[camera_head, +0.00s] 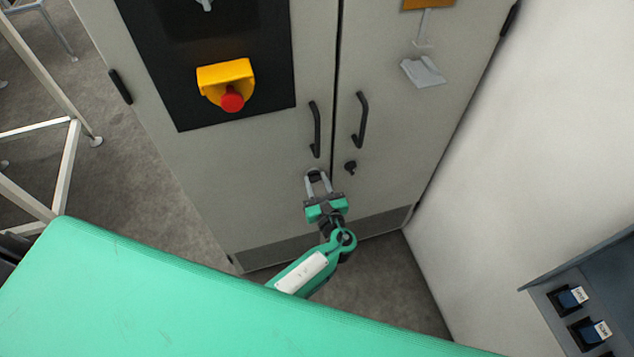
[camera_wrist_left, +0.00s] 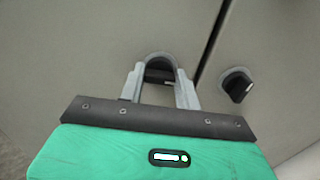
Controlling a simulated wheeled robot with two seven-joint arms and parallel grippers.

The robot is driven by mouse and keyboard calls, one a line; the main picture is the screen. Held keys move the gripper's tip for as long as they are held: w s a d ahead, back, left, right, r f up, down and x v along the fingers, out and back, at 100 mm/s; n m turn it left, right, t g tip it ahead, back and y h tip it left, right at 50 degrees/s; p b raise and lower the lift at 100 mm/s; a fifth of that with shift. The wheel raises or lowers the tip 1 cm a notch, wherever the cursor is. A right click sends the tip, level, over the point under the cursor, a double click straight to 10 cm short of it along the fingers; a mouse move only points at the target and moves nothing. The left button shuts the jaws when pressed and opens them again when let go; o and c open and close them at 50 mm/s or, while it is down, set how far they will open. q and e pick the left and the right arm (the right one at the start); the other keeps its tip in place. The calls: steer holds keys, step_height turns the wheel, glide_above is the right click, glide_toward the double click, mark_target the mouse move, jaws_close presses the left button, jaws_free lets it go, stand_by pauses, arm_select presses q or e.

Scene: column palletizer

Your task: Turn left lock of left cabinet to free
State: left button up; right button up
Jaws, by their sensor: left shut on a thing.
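The grey two-door cabinet (camera_head: 245,180) stands ahead, with a dark vertical seam between its doors. The left lock, a black knob on a round base, sits low on the left door beside the seam (camera_wrist_left: 160,72). My left gripper (camera_head: 316,177) is at this lock, its two grey fingers shut on either side of the knob. The fingers partly cover the knob, and its exact turn is hard to tell. The right lock (camera_head: 350,167) is a black knob on the right door; it also shows tilted in the left wrist view (camera_wrist_left: 237,86). My right gripper is not in view.
Two black door handles (camera_head: 315,130) (camera_head: 360,120) are above the locks. A yellow box with a red button (camera_head: 228,84) is on the black panel. A white wall (camera_head: 530,130) is close on the right, and a blue-grey console (camera_head: 585,300) is at lower right.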

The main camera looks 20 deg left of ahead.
arm_select(q)
steer(key=o, duration=1)
steer(key=b+v, duration=0.2)
steer(key=v, duration=1.1)
steer(key=shift+s+d, duration=0.25)
steer(key=shift+s, duration=0.05)
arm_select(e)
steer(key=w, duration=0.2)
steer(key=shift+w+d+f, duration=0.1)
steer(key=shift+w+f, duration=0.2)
